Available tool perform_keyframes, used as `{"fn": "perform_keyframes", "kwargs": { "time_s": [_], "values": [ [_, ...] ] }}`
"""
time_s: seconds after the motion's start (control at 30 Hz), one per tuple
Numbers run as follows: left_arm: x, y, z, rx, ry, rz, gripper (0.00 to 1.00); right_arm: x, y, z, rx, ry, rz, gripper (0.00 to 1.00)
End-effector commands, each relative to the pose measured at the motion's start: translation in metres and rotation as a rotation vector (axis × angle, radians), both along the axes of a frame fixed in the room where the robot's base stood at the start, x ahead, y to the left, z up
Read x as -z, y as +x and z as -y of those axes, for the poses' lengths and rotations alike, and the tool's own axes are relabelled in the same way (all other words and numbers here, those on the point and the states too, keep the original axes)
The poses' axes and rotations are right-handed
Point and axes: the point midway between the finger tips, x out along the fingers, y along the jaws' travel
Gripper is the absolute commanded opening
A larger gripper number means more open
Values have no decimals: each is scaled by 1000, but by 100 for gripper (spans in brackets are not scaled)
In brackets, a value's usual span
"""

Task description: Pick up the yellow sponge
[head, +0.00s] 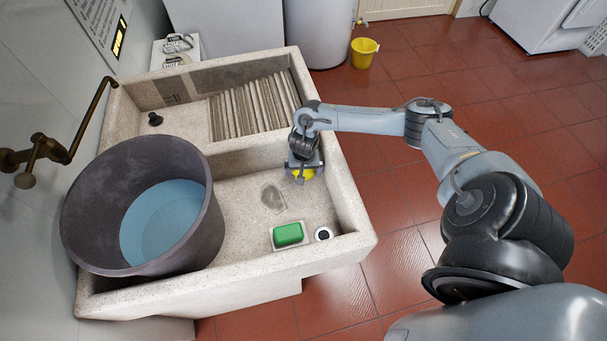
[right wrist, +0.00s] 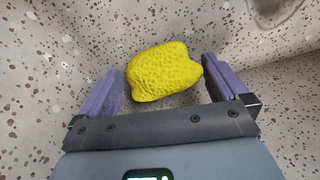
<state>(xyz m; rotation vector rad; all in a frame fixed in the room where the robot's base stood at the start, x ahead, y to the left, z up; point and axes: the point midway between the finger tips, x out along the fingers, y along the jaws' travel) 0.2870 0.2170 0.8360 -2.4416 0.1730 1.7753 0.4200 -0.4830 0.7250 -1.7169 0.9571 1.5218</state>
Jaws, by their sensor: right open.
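The yellow sponge (right wrist: 163,72) lies on the speckled stone floor of the sink basin. In the right wrist view it sits between and slightly beyond the two purple fingers of my right gripper (right wrist: 165,88), with gaps showing on both sides. In the head view the right gripper (head: 304,168) points down over the sponge (head: 303,174), which is mostly hidden behind it. The right gripper is open and holds nothing. My left gripper is not in view.
The stone sink (head: 235,190) has raised walls around the basin and a ribbed washboard (head: 252,106) behind. A large dark tub (head: 90,215) of water stands at left.

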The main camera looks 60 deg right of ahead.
Motion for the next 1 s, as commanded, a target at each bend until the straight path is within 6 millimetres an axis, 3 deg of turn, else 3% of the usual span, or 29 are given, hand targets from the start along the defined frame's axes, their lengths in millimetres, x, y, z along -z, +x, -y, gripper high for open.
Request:
{"fn": "perform_keyframes", "kwargs": {
  "time_s": [0.23, 0.53, 1.0],
  "values": [
    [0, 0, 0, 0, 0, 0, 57, 1, 1, 0, 0, 0, 1, 98],
    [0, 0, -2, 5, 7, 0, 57, 1, 0, 0, 0, 0, 1, 54],
    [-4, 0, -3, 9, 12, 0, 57, -8, 1, 0, -1, 0, 1, 54]
  ]
}}
